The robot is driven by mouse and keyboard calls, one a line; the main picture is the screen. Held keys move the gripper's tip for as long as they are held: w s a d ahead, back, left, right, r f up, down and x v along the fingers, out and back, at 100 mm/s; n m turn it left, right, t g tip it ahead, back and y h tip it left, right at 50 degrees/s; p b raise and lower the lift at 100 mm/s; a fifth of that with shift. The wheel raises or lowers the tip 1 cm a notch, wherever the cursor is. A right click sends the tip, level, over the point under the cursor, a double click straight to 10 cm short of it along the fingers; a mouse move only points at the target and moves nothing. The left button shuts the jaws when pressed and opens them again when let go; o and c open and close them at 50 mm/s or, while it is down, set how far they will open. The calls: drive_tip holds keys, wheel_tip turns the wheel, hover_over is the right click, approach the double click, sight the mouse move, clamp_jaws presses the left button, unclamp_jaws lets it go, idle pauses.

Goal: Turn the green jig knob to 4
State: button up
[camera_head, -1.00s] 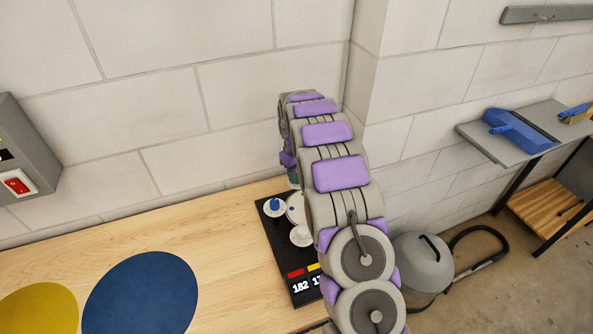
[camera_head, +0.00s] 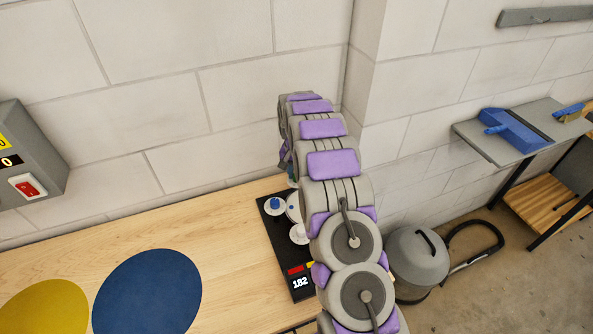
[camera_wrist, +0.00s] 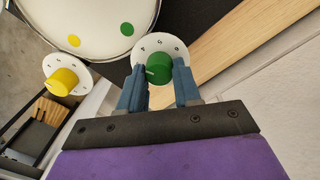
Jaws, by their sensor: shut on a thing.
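The green knob (camera_wrist: 159,70) sits on a white numbered dial (camera_wrist: 145,47) in the wrist view, with a pale pointer mark on its left side. The dial's numbers are too small to read surely. My gripper (camera_wrist: 160,80) is shut on the green knob, one blue finger on each side. In the head view my arm hides the green knob and most of the black jig board (camera_head: 273,236).
A yellow knob (camera_wrist: 62,82) on its own dial and a white drum disc (camera_wrist: 90,20) with yellow and green dots lie near. A blue knob (camera_head: 274,203) stands at the board's left. A red-switch box (camera_head: 28,186) hangs on the wall.

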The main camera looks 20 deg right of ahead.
drive_tip(key=shift+m+p, duration=0.35)
drive_tip(key=shift+m, duration=1.35)
drive_tip(key=o, duration=1.1)
drive_tip(key=shift+c, duration=0.2)
drive_tip(key=shift+r, duration=0.1)
wheel_tip(320, 180, up, 17)
drive_tip(key=p, duration=0.1)
drive_tip(key=shift+w+a, duration=0.25)
drive_tip(key=shift+w, duration=0.1)
drive_tip(key=shift+r, duration=0.1)
